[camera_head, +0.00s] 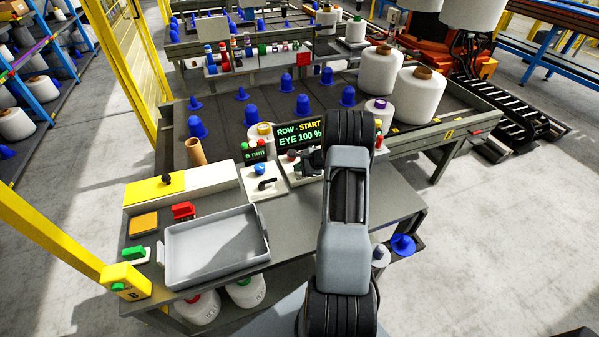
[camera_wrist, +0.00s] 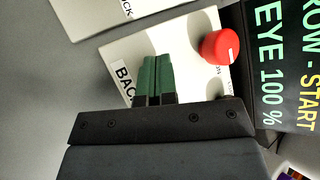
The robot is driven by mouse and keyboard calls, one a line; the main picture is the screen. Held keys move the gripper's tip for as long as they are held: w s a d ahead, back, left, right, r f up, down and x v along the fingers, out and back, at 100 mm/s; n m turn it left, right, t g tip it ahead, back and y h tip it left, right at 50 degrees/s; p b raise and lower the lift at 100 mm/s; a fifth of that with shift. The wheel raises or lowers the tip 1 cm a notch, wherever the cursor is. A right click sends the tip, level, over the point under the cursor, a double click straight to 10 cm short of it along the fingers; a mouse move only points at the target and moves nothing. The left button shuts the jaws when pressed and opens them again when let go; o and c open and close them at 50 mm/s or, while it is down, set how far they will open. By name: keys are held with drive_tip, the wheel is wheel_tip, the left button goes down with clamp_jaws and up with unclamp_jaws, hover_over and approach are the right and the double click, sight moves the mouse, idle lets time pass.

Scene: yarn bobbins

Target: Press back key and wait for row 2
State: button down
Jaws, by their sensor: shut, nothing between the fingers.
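The display (camera_head: 300,132) reads "ROW - START" and "EYE 100 %"; it also shows in the wrist view (camera_wrist: 268,60). My gripper (camera_wrist: 156,60) is shut and empty, its two green-faced fingers side by side over a white panel (camera_wrist: 120,50). The panel carries a partly covered label reading "BAC" (camera_wrist: 123,80) beside the fingers. The back key itself is not visible; the fingers cover the area by the label. I cannot tell whether the fingertips touch anything. In the head view my gripper (camera_head: 306,160) is just below the display, partly hidden by my arm.
A red round knob (camera_wrist: 220,46) stands on the panel close right of the fingers. Left of my gripper are a lever panel (camera_head: 264,184) and a small "6 min" display (camera_head: 255,155). A grey tray (camera_head: 216,246) lies on the bench. Blue cones and white bobbins stand behind.

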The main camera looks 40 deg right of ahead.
sight(299, 173)
drive_tip(key=shift+r, duration=0.1)
idle(0.3)
drive_tip(key=shift+r+p, duration=0.4)
drive_tip(key=shift+r, duration=0.4)
drive_tip(key=shift+r+p, duration=1.4)
drive_tip(key=shift+r, duration=1.1)
idle(1.1)
